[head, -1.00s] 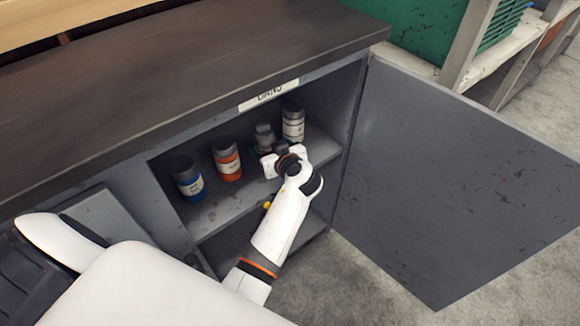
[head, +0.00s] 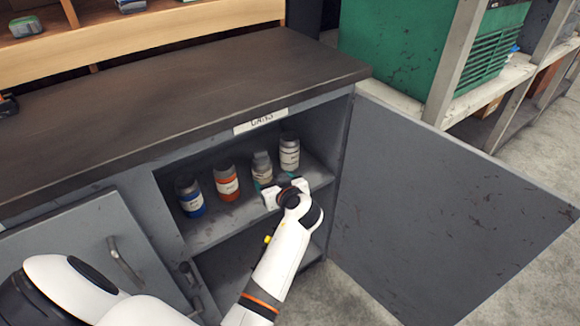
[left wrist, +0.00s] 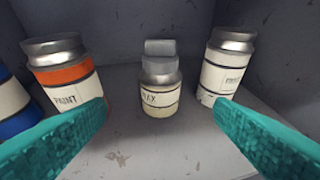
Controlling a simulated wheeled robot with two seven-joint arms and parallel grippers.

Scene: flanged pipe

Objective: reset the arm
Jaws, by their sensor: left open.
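My left arm reaches from the bottom of the head view into the open cabinet. Its gripper (head: 286,190) is at the front of the upper shelf, in front of the wax jar (head: 262,170). In the left wrist view the two teal fingers (left wrist: 158,135) are spread wide and nothing is between their tips. The wax jar (left wrist: 160,88) stands upright on the shelf beyond them, apart from both fingers. My right gripper is not in view.
A blue-labelled jar (head: 189,197), an orange paint jar (head: 227,183) and a white-labelled jar (head: 289,152) share the shelf (head: 215,232). The open cabinet door (head: 440,205) stands close on the right. The dark countertop (head: 180,95) overhangs the shelf.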

